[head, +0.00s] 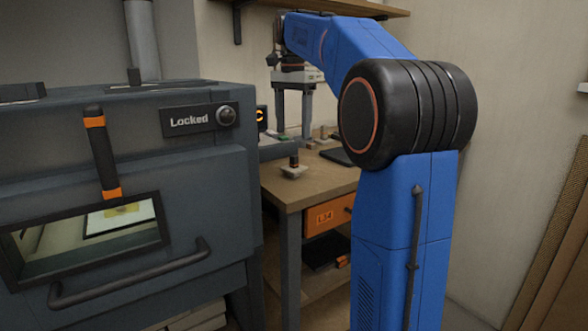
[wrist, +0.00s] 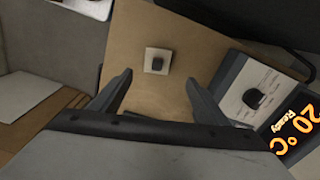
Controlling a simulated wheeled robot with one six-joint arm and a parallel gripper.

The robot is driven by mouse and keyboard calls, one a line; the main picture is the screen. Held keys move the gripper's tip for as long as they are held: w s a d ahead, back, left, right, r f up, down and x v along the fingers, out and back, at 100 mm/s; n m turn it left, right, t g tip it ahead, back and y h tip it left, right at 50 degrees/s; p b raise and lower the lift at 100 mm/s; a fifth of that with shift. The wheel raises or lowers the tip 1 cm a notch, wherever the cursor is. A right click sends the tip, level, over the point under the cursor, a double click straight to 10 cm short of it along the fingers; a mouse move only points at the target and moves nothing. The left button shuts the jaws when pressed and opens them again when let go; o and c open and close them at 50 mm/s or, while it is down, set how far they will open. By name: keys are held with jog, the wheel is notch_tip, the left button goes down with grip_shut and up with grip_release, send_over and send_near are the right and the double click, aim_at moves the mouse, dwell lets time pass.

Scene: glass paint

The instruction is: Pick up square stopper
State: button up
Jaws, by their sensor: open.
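The square stopper (head: 293,171) has a pale square base and a dark upright knob. It stands on the wooden table near its front left part in the head view. In the wrist view the stopper (wrist: 149,66) lies just beyond and between my fingertips, seen from above. My gripper (wrist: 159,79) is open and empty, its two fingers spread either side of the stopper's line. In the head view my gripper (head: 293,136) points down over the table, above and behind the stopper, and does not touch it.
A grey device (wrist: 240,85) with a dark knob and an orange "20 °C Ready" display sits right of the stopper in the wrist view. A dark cabinet (head: 210,160) marked "Locked" stands left of the table (head: 325,180). A shelf (head: 350,8) hangs above my arm.

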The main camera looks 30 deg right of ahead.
aim_at(294, 155)
notch_tip(294, 155, down, 5)
jog(key=shift+r, duration=0.1)
jog(key=f, duration=0.4)
jog(key=shift+s, duration=0.35)
jog(key=shift+f, duration=0.7)
jog(key=c, duration=1.2)
jog(key=shift+r, duration=0.15)
jog(key=shift+r, duration=6.4)
